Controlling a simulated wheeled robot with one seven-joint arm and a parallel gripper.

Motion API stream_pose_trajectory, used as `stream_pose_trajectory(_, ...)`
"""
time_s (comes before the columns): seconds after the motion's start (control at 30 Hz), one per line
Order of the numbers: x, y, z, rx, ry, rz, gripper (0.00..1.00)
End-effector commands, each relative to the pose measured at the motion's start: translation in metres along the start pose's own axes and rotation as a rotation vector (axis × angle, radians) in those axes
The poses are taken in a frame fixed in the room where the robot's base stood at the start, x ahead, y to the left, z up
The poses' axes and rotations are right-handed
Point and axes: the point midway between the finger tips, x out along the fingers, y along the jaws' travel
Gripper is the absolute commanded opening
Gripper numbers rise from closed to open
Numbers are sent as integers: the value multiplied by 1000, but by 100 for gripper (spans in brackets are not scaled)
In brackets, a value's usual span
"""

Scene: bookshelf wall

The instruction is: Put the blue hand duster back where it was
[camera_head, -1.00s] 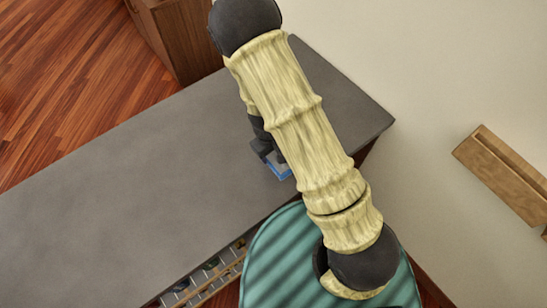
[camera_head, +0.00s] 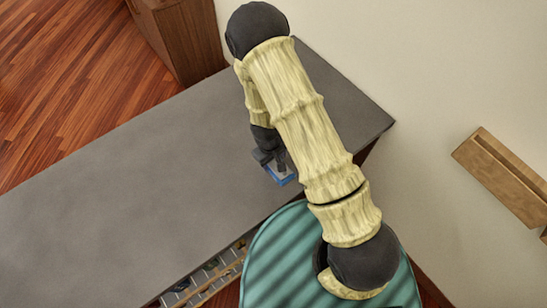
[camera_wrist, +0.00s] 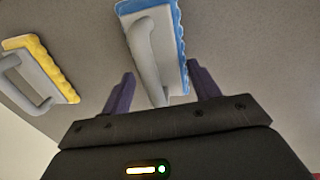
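The blue hand duster (camera_wrist: 165,40) has a blue fringe, a white base and a grey handle. It lies on the grey counter top (camera_head: 150,170), handle towards the wrist camera. In the head view only a bit of its blue edge (camera_head: 284,180) shows below my gripper (camera_head: 272,158). In the wrist view my gripper (camera_wrist: 162,88) is open. Its two dark fingers stand on either side of the handle, with visible gaps, and do not appear to grip it.
A similar yellow duster (camera_wrist: 45,72) lies left of the blue one in the wrist view; my arm hides it in the head view. A shelf (camera_head: 205,280) with small items sits below the counter's front edge. The counter's left part is clear.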

Motion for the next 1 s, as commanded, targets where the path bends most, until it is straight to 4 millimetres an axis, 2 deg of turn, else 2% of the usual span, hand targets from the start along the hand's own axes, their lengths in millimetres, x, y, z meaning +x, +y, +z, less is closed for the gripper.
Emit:
stream_pose_trajectory(0.03, 0, 0, 0, 0, 0, 0, 71)
stream_pose_trajectory(0.1, 0, 0, 0, 0, 0, 0, 82)
stream_pose_trajectory(0.4, -1, -2, -1, -6, 1, 1, 82)
stream_pose_trajectory(0.57, -10, -2, -2, -9, 3, 2, 82)
stream_pose_trajectory(0.77, -37, -2, -2, -7, 5, 2, 82)
stream_pose_trajectory(1.0, -80, -1, -2, -6, 5, 2, 82)
